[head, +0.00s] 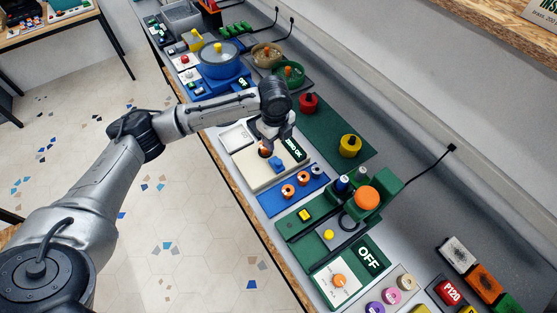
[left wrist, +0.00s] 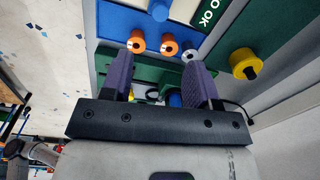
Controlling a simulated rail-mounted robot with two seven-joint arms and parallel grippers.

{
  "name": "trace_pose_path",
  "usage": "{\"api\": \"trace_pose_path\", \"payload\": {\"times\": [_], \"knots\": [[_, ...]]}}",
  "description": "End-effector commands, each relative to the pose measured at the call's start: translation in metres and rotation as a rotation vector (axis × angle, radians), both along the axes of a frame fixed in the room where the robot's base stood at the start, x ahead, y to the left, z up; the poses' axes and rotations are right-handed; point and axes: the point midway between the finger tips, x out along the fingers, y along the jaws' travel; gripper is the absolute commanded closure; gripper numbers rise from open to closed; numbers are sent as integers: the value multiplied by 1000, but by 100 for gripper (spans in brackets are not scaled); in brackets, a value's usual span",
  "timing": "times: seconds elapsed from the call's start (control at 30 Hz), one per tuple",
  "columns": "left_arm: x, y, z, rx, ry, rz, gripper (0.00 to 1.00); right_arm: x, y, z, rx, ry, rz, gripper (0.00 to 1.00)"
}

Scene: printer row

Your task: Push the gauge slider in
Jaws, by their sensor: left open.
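A cream gauge unit (head: 246,176) with a dark display reading "ZERO OK" (head: 293,149) sits on the bench. On it are a blue block (head: 277,164), which may be the slider, and an orange part (head: 264,151) partly behind my fingers. My left gripper (head: 275,138) is above the unit's far part and points down. In the left wrist view, my left gripper (left wrist: 162,72) has two purple fingers spread apart with nothing held between them. The blue block (left wrist: 159,11) shows at the top edge there, beyond the fingertips. My right gripper is in neither view.
A blue tray (head: 273,207) with orange and grey rings lies beside the gauge unit. A yellow spool (head: 350,146) and red spool (head: 308,103) stand on a green mat (head: 330,135).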

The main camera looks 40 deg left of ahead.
Motion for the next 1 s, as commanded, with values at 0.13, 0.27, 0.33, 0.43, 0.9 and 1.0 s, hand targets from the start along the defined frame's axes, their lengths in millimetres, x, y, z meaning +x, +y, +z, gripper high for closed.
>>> {"api": "trace_pose_path", "payload": {"times": [0.13, 0.27, 0.33, 0.43, 0.9, 1.0], "knots": [[0, -1, -27, -1, 3, 1, 45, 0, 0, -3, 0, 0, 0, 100], [1, 0, -52, 0, 3, 2, 45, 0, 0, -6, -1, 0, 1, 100], [2, 0, -65, 1, 3, 3, 45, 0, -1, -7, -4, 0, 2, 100], [3, -1, -82, 1, 3, 2, 45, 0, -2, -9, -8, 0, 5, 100], [5, -1, -125, 1, -1, 1, 45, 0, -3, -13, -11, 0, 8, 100], [5, -1, -126, 1, -1, 2, 45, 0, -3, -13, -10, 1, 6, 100]]}}
